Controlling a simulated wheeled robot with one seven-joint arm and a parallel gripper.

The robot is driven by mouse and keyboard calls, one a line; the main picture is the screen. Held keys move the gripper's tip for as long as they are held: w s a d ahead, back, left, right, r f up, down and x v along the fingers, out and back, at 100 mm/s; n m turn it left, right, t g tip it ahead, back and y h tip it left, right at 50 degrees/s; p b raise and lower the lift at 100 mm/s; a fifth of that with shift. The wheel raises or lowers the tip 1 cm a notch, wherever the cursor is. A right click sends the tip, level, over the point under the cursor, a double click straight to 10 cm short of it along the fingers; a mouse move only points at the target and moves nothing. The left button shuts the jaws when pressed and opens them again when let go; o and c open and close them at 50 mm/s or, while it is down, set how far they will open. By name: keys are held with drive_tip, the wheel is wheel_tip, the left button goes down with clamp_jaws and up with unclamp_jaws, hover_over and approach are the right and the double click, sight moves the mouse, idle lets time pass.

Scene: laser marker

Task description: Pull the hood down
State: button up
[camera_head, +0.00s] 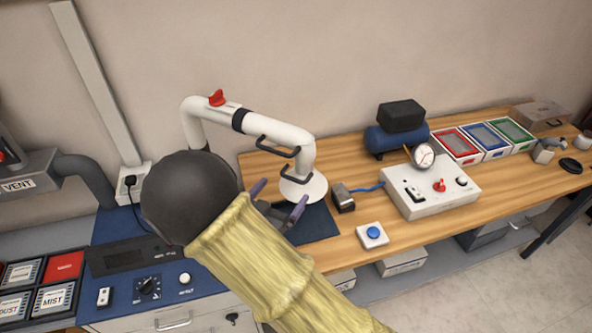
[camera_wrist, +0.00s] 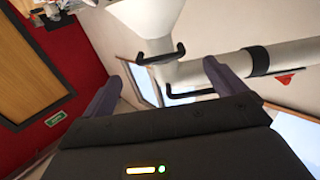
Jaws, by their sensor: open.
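The hood (camera_head: 304,188) is a white flared cone at the end of a jointed white pipe (camera_head: 270,127); it hangs over a dark mat (camera_head: 318,226) on the wooden bench. It also shows at the top of the wrist view (camera_wrist: 150,14). A black handle (camera_wrist: 165,55) sticks out at the hood's neck, and a second black handle (camera_head: 278,146) is on the pipe. My gripper (camera_head: 278,199) is open, its purple fingers just left of and in front of the hood. In the wrist view the neck handle lies ahead of the gap between the fingers (camera_wrist: 165,82), apart from them.
A small metal block (camera_head: 344,198) with a blue hose, a button box (camera_head: 372,235) and a white control box (camera_head: 432,190) with a gauge stand to the right. A blue compressor (camera_head: 385,140) is behind. A blue control panel (camera_head: 150,262) lies left of my arm.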

drive_tip(key=p, duration=0.2)
hover_over(295, 191)
drive_tip(key=shift+w+d, duration=0.15)
drive_tip(key=shift+w, duration=0.15)
drive_tip(key=shift+c, duration=0.3)
drive_tip(key=c, duration=1.3)
wheel_tip(295, 191, down, 6)
drive_tip(key=b, duration=0.5)
drive_tip(key=shift+c, duration=0.2)
drive_tip(key=shift+r, duration=0.1)
drive_tip(key=o, duration=1.4)
drive_tip(key=shift+s, duration=0.1)
